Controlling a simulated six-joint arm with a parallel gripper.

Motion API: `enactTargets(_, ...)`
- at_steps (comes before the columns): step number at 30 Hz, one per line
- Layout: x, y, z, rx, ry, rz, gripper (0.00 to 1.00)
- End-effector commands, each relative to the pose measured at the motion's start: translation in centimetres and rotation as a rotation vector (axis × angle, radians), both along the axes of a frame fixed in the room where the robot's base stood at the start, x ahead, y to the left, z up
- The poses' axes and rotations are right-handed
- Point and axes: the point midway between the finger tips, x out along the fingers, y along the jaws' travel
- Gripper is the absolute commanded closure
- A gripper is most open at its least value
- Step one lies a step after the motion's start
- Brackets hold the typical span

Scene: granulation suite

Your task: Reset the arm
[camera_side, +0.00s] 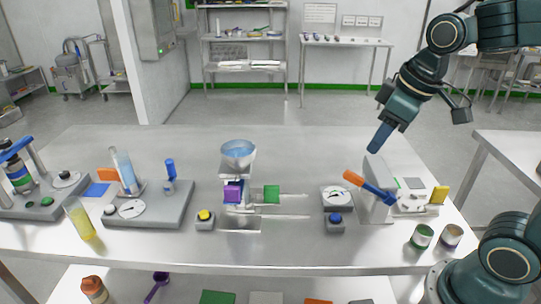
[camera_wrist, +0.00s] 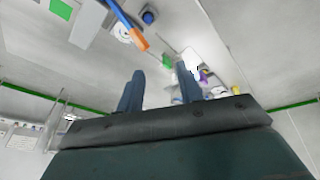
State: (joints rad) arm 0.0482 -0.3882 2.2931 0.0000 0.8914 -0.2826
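My gripper (camera_side: 381,138) hangs in the air above the right part of the steel bench, pointing down and left. It is above and clear of the press with the orange and blue lever (camera_side: 368,186). In the wrist view, the two dark fingers of my gripper (camera_wrist: 159,90) stand apart with nothing between them. The orange and blue lever (camera_wrist: 127,24) shows beyond the fingertips there, upside down to the side view.
On the bench (camera_side: 300,248) are a funnel stand (camera_side: 238,152), a dial gauge (camera_side: 336,197), a yellow button box (camera_side: 205,219), a blue button box (camera_side: 335,223) and a grey station at left (camera_side: 150,212). Two small jars (camera_side: 421,237) stand at the right front. The back of the bench is clear.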

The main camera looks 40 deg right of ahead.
Motion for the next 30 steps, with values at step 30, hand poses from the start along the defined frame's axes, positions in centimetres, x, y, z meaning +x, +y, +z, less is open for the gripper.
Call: enactTargets(30, -8.2, 1.3, -0.3, 0.112, -0.148, -0.211, 0.64)
